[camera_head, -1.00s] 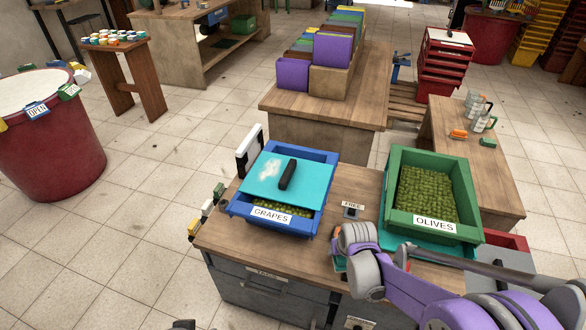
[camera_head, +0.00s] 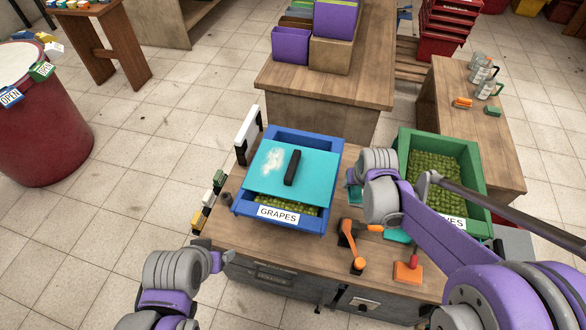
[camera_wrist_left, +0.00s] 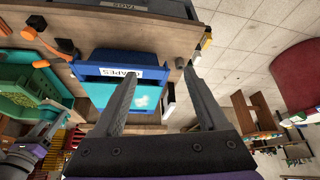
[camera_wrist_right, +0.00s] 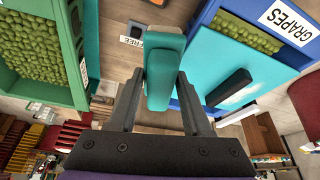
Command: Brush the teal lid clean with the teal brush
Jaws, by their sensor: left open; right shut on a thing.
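The teal lid (camera_head: 312,172) lies over most of the blue GRAPES crate (camera_head: 330,142), leaving some grapes showing at the front. It has a black handle (camera_head: 292,167) and a whitish dusty patch (camera_head: 272,160). My right gripper (camera_wrist_right: 160,95) is shut on the teal brush (camera_wrist_right: 165,65), which also shows in the head view (camera_head: 355,196), just right of the crate. The brush is apart from the lid; its bristles are not clear. My left gripper (camera_head: 212,252) is open and empty, low in front of the crate's left side.
The green OLIVES crate (camera_head: 478,185) stands at right, partly behind my right arm. A black-and-white upright piece (camera_head: 246,132) stands left of the blue crate.

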